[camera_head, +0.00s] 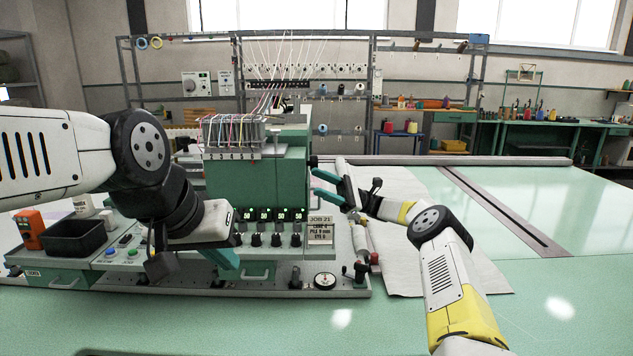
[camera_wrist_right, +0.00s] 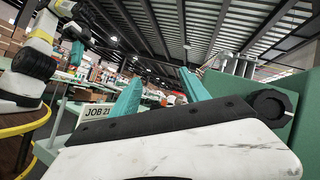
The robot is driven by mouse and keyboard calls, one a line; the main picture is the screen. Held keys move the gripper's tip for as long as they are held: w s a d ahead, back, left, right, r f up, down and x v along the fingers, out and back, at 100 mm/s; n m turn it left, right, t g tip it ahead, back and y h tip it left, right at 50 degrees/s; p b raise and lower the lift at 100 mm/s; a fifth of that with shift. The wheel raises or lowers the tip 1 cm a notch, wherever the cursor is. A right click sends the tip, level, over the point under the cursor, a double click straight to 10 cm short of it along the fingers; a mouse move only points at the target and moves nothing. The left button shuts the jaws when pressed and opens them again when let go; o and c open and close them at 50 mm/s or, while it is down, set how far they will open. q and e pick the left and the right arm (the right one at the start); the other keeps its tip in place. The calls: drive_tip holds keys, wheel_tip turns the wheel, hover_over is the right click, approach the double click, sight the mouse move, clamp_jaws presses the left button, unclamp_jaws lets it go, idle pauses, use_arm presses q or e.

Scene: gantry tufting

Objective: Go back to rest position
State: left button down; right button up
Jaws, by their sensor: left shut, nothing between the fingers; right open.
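My left arm comes in from the left in the head view. My left gripper (camera_head: 228,266) has teal fingers, shut and empty, low in front of the green tufting machine (camera_head: 255,180) and over its front panel. My right gripper (camera_head: 316,183) is open and empty, its teal fingers pointing left beside the machine's right edge. In the right wrist view, the two teal fingers of my right gripper (camera_wrist_right: 158,92) stand apart with nothing between them. The JOB 21 card (camera_head: 320,231) stands below the right gripper in the head view.
A black bin (camera_head: 73,238) and an orange handheld device (camera_head: 29,229) stand at the left. A row of knobs (camera_head: 275,240) and a round gauge (camera_head: 324,281) are on the machine's front. Pale cloth (camera_head: 400,185) lies at right. The green table (camera_head: 570,290) is clear at front right.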

drive_tip(key=s+a+r+t+h, duration=0.1)
drive_tip(key=s+a+r+h, duration=0.45)
drive_tip(key=a, duration=0.25)
drive_tip(key=s+n+t+h, duration=0.2)
drive_tip(key=s+t+h, duration=0.3)
drive_tip(key=s, duration=0.5)
drive_tip(key=s+d+f+n+t+h, duration=0.1)
drive_tip(key=s+d+t+h, duration=0.3)
drive_tip(key=s+d, duration=0.6)
drive_tip(key=s+d+f+n+t+h, duration=0.2)
drive_tip(key=s+d+t+h, duration=0.3)
drive_tip(key=s+d, duration=0.5)
drive_tip(key=shift+s+d+f+n+t, duration=0.2)
drive_tip(key=shift+s+d+n+t, duration=0.2)
drive_tip(key=shift+s+n+t, duration=0.45)
drive_tip(key=shift+s+a, duration=0.1)
